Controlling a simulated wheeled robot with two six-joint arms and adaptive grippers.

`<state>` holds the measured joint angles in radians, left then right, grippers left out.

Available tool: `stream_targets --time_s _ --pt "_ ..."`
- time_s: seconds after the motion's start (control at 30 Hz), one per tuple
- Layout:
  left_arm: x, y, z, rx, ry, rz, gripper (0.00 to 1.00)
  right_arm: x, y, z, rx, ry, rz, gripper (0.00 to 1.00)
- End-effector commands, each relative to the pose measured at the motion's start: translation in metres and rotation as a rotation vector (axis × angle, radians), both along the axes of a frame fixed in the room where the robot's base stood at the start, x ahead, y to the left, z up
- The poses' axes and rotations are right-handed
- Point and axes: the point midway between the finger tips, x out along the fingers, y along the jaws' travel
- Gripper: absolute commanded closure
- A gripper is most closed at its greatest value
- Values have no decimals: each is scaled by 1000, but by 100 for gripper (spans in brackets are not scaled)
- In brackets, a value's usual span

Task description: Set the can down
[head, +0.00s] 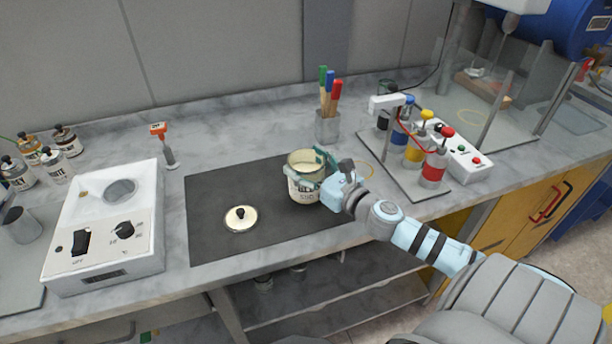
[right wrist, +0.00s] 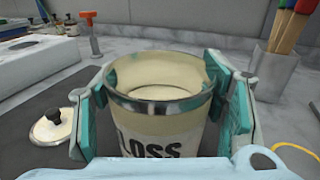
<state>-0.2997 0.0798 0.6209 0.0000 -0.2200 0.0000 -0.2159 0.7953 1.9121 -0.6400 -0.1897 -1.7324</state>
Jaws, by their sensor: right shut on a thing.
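The can (head: 303,188) is cream-coloured with dark lettering and a metal rim, and it is open at the top. It is upright at the right part of the dark mat (head: 215,188). My right gripper (head: 317,172) is shut around its upper part from the right. In the right wrist view the can (right wrist: 165,125) sits between the two teal fingers of the gripper (right wrist: 160,105). Its base is hidden in that view, and I cannot tell whether it touches the mat. The lid (head: 240,218) with a black knob lies on the mat, left of the can. My left gripper is not in view.
A cup of colored-handled tools (head: 327,127) stands behind the can. A rack with colored bottles (head: 433,167) is to the right. A white scale-like device (head: 105,235) is at left, with an orange-topped tool (head: 165,148) behind it.

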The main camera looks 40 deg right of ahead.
Motion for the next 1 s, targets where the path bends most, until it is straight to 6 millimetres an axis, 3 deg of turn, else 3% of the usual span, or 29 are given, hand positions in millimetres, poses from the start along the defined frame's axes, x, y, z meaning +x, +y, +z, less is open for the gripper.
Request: stream_targets --time_s 0.07,0.4,0.43,0.53,0.93,1.0 --pt "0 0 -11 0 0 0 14 0 1 -15 1 -1 2 96" --pt "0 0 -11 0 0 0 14 0 0 -16 0 -1 2 96" --pt "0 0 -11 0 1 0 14 0 0 -16 1 0 1 31" --pt "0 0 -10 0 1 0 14 0 0 -15 1 0 1 15" --pt "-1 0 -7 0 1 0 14 0 0 -10 0 1 2 14" --pt "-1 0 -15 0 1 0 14 -5 -2 -16 -7 9 -3 14"
